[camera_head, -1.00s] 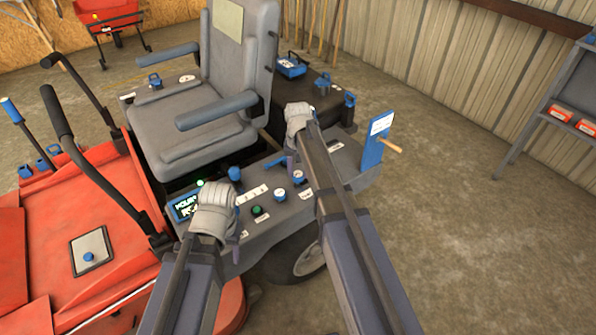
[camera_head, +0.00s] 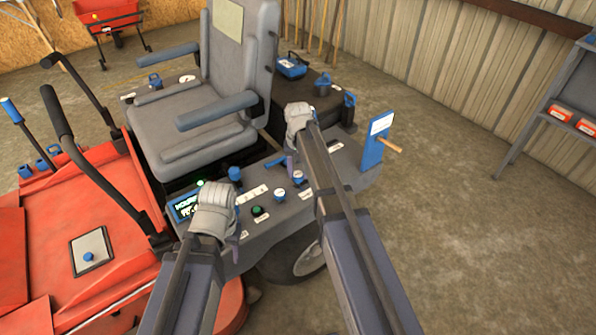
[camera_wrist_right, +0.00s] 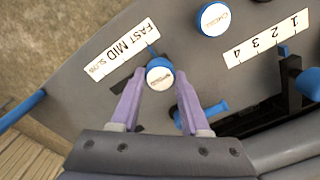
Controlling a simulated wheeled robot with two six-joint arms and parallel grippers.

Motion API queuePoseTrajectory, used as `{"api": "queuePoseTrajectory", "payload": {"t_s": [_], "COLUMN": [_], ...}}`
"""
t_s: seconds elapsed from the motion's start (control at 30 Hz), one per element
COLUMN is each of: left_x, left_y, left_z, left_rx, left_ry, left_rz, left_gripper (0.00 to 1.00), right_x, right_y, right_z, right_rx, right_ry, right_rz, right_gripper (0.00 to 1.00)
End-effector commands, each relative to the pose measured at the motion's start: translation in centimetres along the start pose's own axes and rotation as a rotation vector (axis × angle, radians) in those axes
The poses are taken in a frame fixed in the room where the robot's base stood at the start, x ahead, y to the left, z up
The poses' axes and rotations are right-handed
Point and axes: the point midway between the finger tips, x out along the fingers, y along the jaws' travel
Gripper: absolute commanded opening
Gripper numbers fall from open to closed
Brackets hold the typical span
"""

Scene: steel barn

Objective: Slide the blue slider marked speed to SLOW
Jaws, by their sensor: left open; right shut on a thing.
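The speed slider (camera_wrist_right: 160,75) shows in the right wrist view as a round blue knob with a white labelled cap. Its white label strip (camera_wrist_right: 122,50) reads FAST, MID, SLOW; the knob is near the FAST end, and the dark slot runs from it toward SLOW. My right gripper (camera_wrist_right: 151,84) is shut on the knob, one purple finger on each side.
A second blue knob (camera_wrist_right: 214,18) and a numbered strip (camera_wrist_right: 268,44) lie beside the slider. A blue lever (camera_wrist_right: 203,111) is close to the right finger. A grey seat (camera_head: 190,140) stands behind the console. A blue post (camera_head: 375,142) with a wooden peg rises at right.

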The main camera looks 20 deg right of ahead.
Motion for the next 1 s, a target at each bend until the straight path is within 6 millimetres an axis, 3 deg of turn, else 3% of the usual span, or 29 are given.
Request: {"api": "queuePoseTrajectory", "payload": {"t_s": [0.13,0.5,0.9,0.93,1.0], "left_x": [0.0,0.0,0.0,0.0,0.0], "left_y": [0.0,0.0,0.0,0.0,0.0], "left_z": [0.0,0.0,0.0,0.0,0.0], "left_rx": [0.0,0.0,0.0,0.0,0.0], "left_ry": [0.0,0.0,0.0,0.0,0.0], "left_rz": [0.0,0.0,0.0,0.0,0.0], "left_gripper": [0.5,0.5,0.5,0.5,0.5], "right_x": [0.0,0.0,0.0,0.0,0.0], "right_y": [0.7,6.8,7.5,7.5,7.5], "right_z": [-0.8,-5.6,-6.1,-6.1,-6.1], "right_rx": [0.002,0.003,0.0,0.0,0.0], "right_ry": [0.0,0.0,0.004,0.004,0.004], "right_rz": [0.0,0.0,0.003,0.003,0.003], "right_gripper": [0.0,0.0,0.0,0.49,0.57]}}
